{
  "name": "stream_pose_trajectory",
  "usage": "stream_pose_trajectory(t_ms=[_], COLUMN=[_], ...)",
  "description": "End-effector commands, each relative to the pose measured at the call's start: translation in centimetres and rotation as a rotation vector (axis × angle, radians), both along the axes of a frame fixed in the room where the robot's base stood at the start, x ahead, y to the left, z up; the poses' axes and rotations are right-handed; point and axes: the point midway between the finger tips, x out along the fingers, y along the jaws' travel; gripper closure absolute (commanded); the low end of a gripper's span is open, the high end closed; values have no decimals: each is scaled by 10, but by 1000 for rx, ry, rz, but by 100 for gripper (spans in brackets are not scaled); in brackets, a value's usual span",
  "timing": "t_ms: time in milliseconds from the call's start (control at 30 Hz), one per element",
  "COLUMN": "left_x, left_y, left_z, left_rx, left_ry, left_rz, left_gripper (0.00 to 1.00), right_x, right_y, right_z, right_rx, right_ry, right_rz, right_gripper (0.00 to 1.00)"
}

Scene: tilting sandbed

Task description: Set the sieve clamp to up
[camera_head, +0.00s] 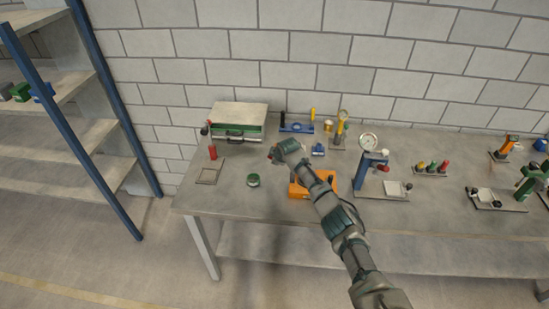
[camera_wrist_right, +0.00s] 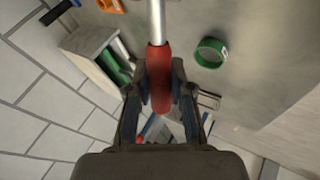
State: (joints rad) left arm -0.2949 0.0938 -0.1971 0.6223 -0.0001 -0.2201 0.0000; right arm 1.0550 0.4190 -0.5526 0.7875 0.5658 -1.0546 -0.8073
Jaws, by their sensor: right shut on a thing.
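My right gripper (camera_head: 275,155) is above the table, left of the orange block (camera_head: 299,190). In the right wrist view its fingers (camera_wrist_right: 160,105) are shut on a red handle (camera_wrist_right: 159,65). The handle is on a silver rod (camera_wrist_right: 156,20) that runs out of the top of that picture. In the head view my gripper and arm hide most of this handle. I cannot tell what the rod is fixed to, or whether it is the sieve clamp. My left gripper is not in view.
A green ring-shaped tin (camera_head: 253,180) stands near the gripper. A grey and green case (camera_head: 238,117) lies behind. A red upright handle (camera_head: 212,152) and a flat square frame (camera_head: 209,172) are at the left. A gauge stand (camera_head: 369,141) is right of my arm.

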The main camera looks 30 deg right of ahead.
Motion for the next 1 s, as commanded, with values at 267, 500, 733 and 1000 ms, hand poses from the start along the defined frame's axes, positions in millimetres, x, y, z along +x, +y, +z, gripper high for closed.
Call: stream_pose_trajectory(t_ms=[267, 500, 733, 1000], left_x=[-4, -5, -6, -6], left_y=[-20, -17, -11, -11], left_z=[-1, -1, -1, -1], left_rx=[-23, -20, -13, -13], left_ry=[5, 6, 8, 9], left_rz=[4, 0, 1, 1], left_gripper=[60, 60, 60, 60], right_x=[1, 1, 1, 1], right_y=[7, 6, 6, 6], right_z=[-12, -15, -16, -15], right_rx=[-92, -116, -118, -118], right_ry=[62, 79, 80, 78], right_rz=[3, 2, 3, 2], right_gripper=[100, 100, 100, 53])
